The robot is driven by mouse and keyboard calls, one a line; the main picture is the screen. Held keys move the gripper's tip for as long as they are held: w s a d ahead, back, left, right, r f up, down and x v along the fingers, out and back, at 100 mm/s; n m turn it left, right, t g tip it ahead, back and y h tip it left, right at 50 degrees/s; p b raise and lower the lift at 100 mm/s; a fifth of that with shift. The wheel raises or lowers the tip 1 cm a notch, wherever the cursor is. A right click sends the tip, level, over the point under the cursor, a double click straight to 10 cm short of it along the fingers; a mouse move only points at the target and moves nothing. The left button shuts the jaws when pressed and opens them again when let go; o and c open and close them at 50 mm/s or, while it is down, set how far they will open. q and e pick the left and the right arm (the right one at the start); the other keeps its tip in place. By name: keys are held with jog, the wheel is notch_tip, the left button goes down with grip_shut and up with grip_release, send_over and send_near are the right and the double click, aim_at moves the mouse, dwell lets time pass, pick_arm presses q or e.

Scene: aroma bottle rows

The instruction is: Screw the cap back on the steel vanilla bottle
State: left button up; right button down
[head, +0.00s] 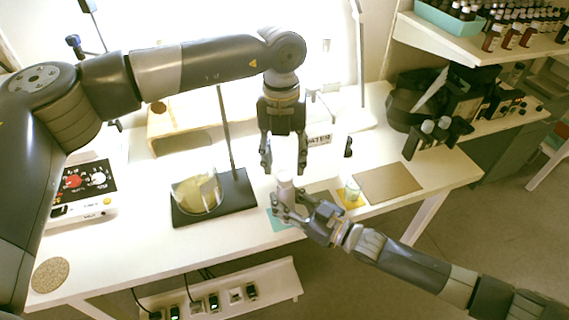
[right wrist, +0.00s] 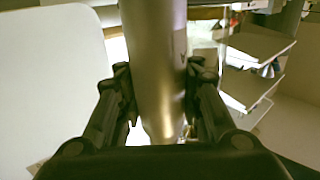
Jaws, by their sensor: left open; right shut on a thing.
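The steel bottle (head: 284,183) stands upright over a teal mat (head: 279,222) near the table's front edge. My right gripper (head: 285,198) comes in from the lower right and is shut around its body. In the right wrist view the bottle (right wrist: 155,65) fills the middle as a smooth metal cylinder, with finger pads on both sides (right wrist: 160,92). My left gripper (head: 284,166) points down right above the bottle's top. Its fingers are spread, with no cap seen between them. I cannot tell whether a cap is on the bottle, and its label is unreadable.
A glass beaker (head: 197,194) stands on a black stand base (head: 237,205) to the left. A small glass (head: 352,190) on a yellow mat and a bare brown board (head: 388,183) lie to the right. A control box (head: 85,190) is far left.

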aim_at(285, 176)
pick_arm(q)
jog(key=shift+c, duration=0.2)
notch_tip(285, 176, up, 4)
jog(key=n, duration=0.4)
jog(key=shift+f, duration=0.25)
jog(key=shift+f, duration=0.1)
jog(key=shift+f, duration=3.95)
